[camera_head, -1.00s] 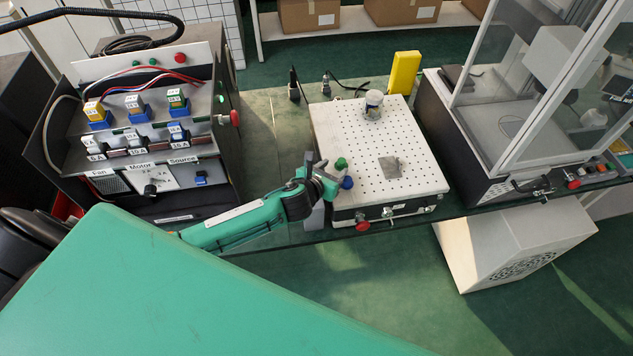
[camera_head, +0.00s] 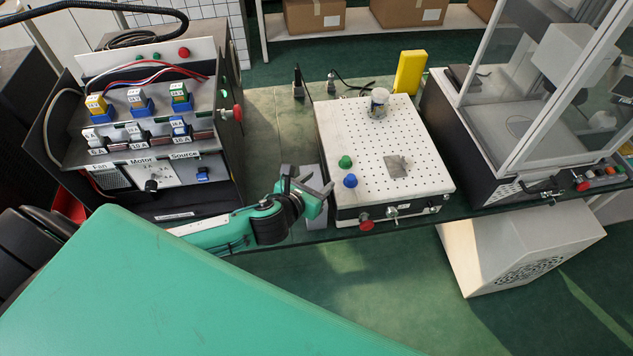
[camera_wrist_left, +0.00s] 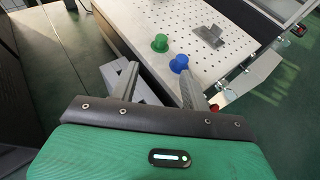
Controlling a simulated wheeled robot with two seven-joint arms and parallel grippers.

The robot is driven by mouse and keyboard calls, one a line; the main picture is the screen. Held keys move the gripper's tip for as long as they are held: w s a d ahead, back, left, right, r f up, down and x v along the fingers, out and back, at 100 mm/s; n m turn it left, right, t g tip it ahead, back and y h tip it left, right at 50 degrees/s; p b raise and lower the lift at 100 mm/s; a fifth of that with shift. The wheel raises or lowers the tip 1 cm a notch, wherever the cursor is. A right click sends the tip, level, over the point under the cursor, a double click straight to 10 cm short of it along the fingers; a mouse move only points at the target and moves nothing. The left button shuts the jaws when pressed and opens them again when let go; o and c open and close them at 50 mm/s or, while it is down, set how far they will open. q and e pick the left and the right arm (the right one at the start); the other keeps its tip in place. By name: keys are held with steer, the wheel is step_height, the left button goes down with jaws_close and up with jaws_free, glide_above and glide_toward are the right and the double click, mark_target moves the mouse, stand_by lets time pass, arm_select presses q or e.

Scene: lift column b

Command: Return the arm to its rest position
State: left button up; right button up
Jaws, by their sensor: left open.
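My left arm is green and comes in from the left in the head view. Its gripper (camera_head: 318,186) is open and empty at the front left edge of the white perforated board (camera_head: 420,165). In the left wrist view the two fingers of the gripper (camera_wrist_left: 160,92) are spread apart with nothing between them. A green knob (camera_head: 345,161) and a blue knob (camera_head: 350,181) stand on the board just right of the gripper. In the wrist view the green knob (camera_wrist_left: 160,43) and blue knob (camera_wrist_left: 179,63) lie just beyond the fingers. My right gripper is not in view.
A control panel box (camera_head: 150,130) with colored relays stands to the left. A small jar (camera_head: 379,103) and a metal plate (camera_head: 397,166) are on the board. A yellow block (camera_head: 409,72) stands behind it. A glass-walled enclosure (camera_head: 530,100) is at right. A grey block (camera_head: 303,205) is by the gripper.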

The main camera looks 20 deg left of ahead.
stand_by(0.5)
arm_select(q)
steer(key=s+a+f+n+g+y, duration=0.1)
steer(key=s+n+g, duration=0.4)
steer(key=s+n, duration=1)
steer(key=s+a+f+n+g+y, duration=0.15)
steer(key=s+n+g, duration=0.55)
steer(key=n, duration=1.4)
step_height(320, 180, down, 33)
steer(key=s+d+t, duration=0.1)
steer(key=s, duration=0.2)
steer(key=s+a+f+g+b, duration=0.1)
steer(key=s+a+f, duration=0.2)
steer(key=s+f, duration=1.5)
steer(key=shift+s+a+f+m+h, duration=0.15)
steer(key=shift+s+f+m+h, duration=0.2)
steer(key=shift+f, duration=0.25)
